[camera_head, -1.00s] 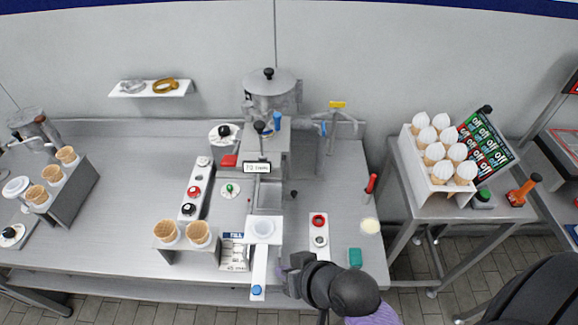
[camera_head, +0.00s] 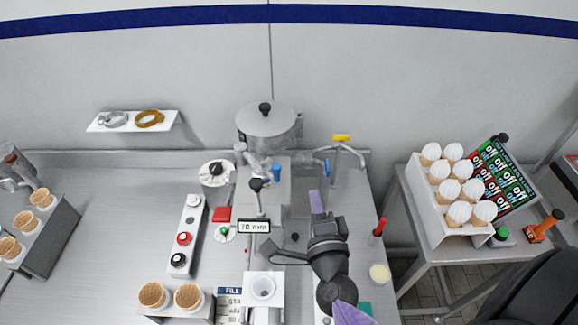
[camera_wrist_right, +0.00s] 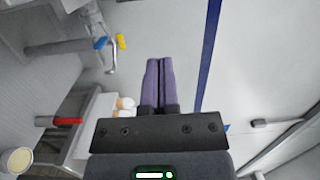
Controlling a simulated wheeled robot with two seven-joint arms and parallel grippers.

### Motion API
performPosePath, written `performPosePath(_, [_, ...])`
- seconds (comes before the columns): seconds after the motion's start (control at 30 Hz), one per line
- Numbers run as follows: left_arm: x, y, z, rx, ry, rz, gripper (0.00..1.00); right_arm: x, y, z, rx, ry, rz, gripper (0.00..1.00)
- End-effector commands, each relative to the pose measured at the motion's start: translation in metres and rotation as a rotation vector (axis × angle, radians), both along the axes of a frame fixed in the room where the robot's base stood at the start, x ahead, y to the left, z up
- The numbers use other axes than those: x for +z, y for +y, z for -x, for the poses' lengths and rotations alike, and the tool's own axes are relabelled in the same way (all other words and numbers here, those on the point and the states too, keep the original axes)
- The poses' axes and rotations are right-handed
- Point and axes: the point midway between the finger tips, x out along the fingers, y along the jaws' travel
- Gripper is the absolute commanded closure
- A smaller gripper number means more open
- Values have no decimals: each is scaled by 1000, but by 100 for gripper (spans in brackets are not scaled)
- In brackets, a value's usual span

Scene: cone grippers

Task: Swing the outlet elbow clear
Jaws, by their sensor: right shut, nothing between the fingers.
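A grey bent pipe, which looks like the outlet elbow (camera_head: 250,158), sits below the front left of the round lidded hopper (camera_head: 268,120). I cannot tell exactly where the elbow ends. A black-knobbed lever (camera_head: 258,192) stands in front of it, and a blue knob (camera_head: 276,172) is at its right. My right gripper (camera_head: 317,202) is to the right of the elbow and nearer to me, apart from it, pointing toward the back wall. Its purple fingers also show in the right wrist view (camera_wrist_right: 160,85), pressed together and empty. My left gripper is out of view.
A tap with a yellow handle (camera_head: 341,137) stands behind my right gripper. A small display (camera_head: 254,226) and a white cup holder (camera_head: 264,287) are in front of the machine. Cones fill a white rack (camera_head: 464,224) at the right.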

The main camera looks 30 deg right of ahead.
Motion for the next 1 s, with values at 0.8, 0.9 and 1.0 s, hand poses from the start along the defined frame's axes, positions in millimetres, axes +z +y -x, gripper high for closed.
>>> performPosePath(0.8, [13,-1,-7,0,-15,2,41,0,7,-93,2,1,1,100])
performPosePath(0.9, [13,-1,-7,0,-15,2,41,0,10,-93,1,1,2,100])
performPosePath(1.0, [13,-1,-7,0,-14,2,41,0,10,-93,1,1,2,100])
